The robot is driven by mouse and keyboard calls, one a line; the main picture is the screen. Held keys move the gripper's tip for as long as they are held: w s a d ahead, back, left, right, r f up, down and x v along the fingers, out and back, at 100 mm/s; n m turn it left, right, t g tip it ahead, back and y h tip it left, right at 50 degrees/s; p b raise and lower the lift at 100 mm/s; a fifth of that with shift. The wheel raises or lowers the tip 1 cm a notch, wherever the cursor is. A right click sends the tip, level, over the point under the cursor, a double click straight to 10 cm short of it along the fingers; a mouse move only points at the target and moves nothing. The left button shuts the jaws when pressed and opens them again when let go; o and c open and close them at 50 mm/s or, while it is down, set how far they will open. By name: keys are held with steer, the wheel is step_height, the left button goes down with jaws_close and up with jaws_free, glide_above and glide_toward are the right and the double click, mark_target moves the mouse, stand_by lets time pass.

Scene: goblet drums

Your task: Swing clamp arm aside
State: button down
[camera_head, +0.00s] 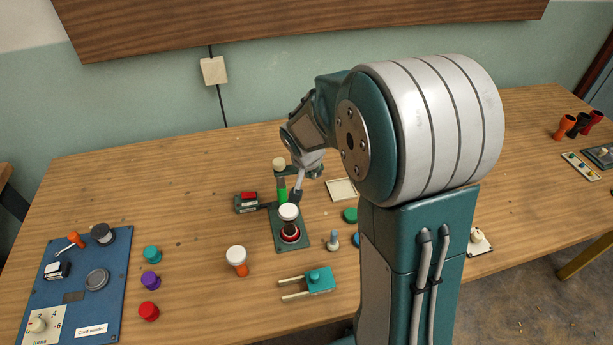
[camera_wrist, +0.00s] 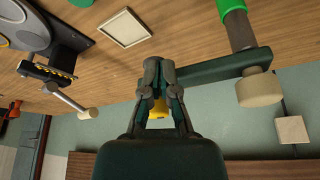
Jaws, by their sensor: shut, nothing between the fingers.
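The clamp's dark green swing arm (camera_wrist: 222,67) sits on a grey post with a bright green sleeve (camera_head: 282,190) and has a cream knob (camera_head: 279,164) at one end. The knob also shows in the wrist view (camera_wrist: 258,88). My gripper (camera_wrist: 158,66) is shut and empty, with its fingertips close against the swing arm's other end; I cannot tell whether they touch. In the head view my gripper (camera_head: 297,195) points down just right of the post. A goblet drum with a white top (camera_head: 289,211) stands in a red ring on the green base plate (camera_head: 277,240), in front of the post.
A small dark box with a red top (camera_head: 247,201) stands left of the clamp. Left and front lie an orange-and-white drum (camera_head: 237,259), a teal two-pronged tool (camera_head: 318,280), and a blue panel (camera_head: 75,282). A cream tray (camera_head: 341,188) lies behind right. My arm hides much of the right side.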

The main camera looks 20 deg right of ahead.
steer(key=shift+w+a, duration=0.3)
steer(key=shift+a, duration=0.15)
steer(key=shift+d, duration=0.4)
